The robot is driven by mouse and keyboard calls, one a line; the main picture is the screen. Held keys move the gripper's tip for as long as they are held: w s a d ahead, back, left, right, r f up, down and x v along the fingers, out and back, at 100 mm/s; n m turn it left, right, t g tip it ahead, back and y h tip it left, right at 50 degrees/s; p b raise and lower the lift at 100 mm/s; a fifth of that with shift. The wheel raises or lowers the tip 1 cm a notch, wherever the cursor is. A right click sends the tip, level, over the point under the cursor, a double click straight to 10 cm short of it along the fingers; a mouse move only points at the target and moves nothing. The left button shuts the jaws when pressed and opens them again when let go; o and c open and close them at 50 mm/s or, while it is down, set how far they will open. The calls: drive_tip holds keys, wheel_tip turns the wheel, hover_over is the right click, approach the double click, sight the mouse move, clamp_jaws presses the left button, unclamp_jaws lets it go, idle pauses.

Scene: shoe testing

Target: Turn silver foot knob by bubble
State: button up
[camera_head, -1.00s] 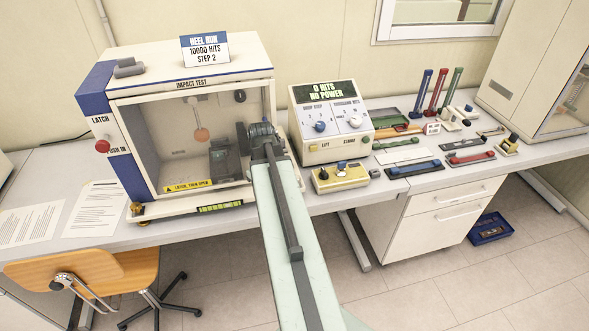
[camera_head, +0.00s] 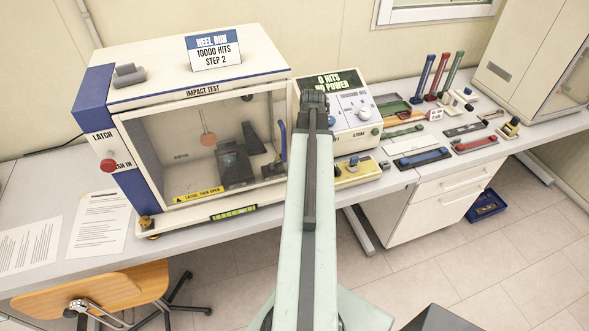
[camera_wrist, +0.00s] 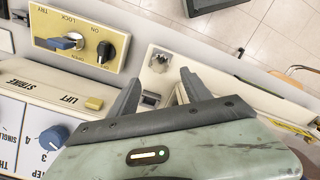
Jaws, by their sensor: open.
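My gripper (camera_wrist: 160,77) is open and empty in the wrist view, its two dark fingers apart. A small silvery round part (camera_wrist: 160,59), which looks like the silver foot knob, sits on a cream plate just beyond the fingertips; I cannot tell its height or whether they touch. In the head view my arm hides this spot, and my gripper (camera_head: 314,102) shows before the control box. The bubble level (camera_head: 232,212) is a yellow-green strip on the tester's front base edge. A brass foot knob (camera_head: 148,225) stands at the front left corner.
The impact tester (camera_head: 185,95) stands left of my arm. The control box (camera_head: 362,120) and a yellow switch box (camera_head: 357,171) are close by; the switch box also shows in the wrist view (camera_wrist: 85,38). Several tools lie to the right. A chair (camera_head: 95,288) stands at the front left.

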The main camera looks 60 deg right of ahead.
drive_tip(key=shift+s+f, duration=0.1)
drive_tip(key=shift+s, duration=0.1)
drive_tip(key=f+b, duration=0.7)
drive_tip(key=b, duration=0.1)
drive_tip(key=shift+w+f, duration=0.25)
drive_tip(key=shift+f, duration=0.15)
drive_tip(key=shift+r, duration=0.15)
drive_tip(key=shift+c, duration=0.4)
drive_tip(key=c, duration=1)
drive_tip(key=shift+a, duration=0.25)
clamp_jaws()
drive_tip(key=shift+d, duration=0.2)
